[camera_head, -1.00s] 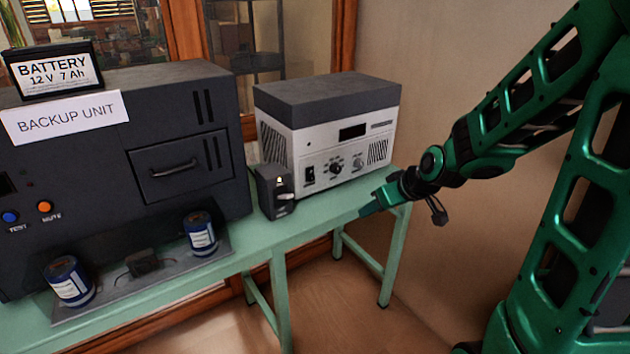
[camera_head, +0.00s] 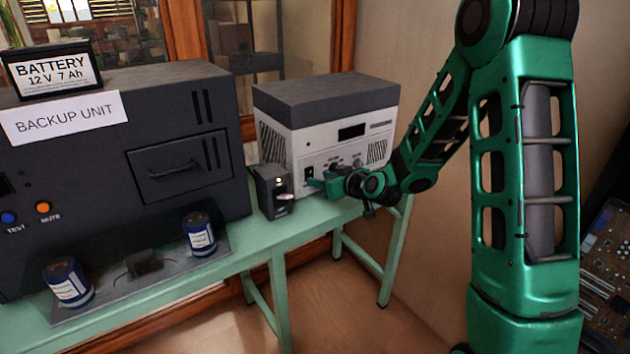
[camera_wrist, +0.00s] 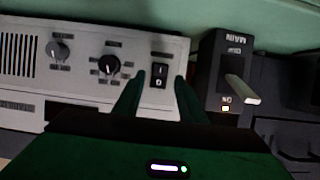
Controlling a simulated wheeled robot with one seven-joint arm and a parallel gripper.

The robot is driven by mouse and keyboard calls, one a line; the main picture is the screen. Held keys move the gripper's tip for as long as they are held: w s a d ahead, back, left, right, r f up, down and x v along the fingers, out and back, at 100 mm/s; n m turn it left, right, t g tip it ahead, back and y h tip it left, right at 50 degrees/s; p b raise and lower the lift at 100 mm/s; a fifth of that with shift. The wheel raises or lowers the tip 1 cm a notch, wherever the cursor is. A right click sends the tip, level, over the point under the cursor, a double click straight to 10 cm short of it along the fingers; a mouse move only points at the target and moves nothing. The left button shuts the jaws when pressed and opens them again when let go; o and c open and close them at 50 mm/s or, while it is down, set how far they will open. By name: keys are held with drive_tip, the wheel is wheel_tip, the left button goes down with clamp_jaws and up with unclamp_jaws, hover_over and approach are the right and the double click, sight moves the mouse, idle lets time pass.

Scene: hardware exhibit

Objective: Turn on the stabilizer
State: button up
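The stabilizer appears to be the pale grey box (camera_head: 300,148) with a dark top on the right end of the green table. Its front has a dark display (camera_head: 352,131), knobs (camera_wrist: 109,65) and a black rocker switch (camera_head: 309,173), marked with I and 0 in the wrist view (camera_wrist: 159,73). My gripper (camera_head: 318,184) is close in front of the panel's lower left. In the wrist view my gripper (camera_wrist: 160,88) has its two green fingers apart, with the switch showing between their tips. Contact cannot be told. The display looks dark.
The large backup unit (camera_head: 185,105) fills the left. Blue cylinders (camera_head: 199,233) stand in front of it. Bare table (camera_head: 285,228) lies in front.

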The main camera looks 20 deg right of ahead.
sight(310, 175)
drive_tip(key=shift+x, duration=2)
clamp_jaws()
drive_tip(key=shift+f+t, duration=0.4)
drive_tip(key=shift+t, duration=0.1)
drive_tip(key=shift+a+f+t+y, duration=0.25)
drive_tip(key=shift+t+y, duration=0.35)
drive_tip(key=shift+t, duration=0.3)
drive_tip(key=shift+r+t, duration=0.1)
drive_tip(key=shift+t, duration=0.2)
drive_tip(key=shift+d, duration=0.1)
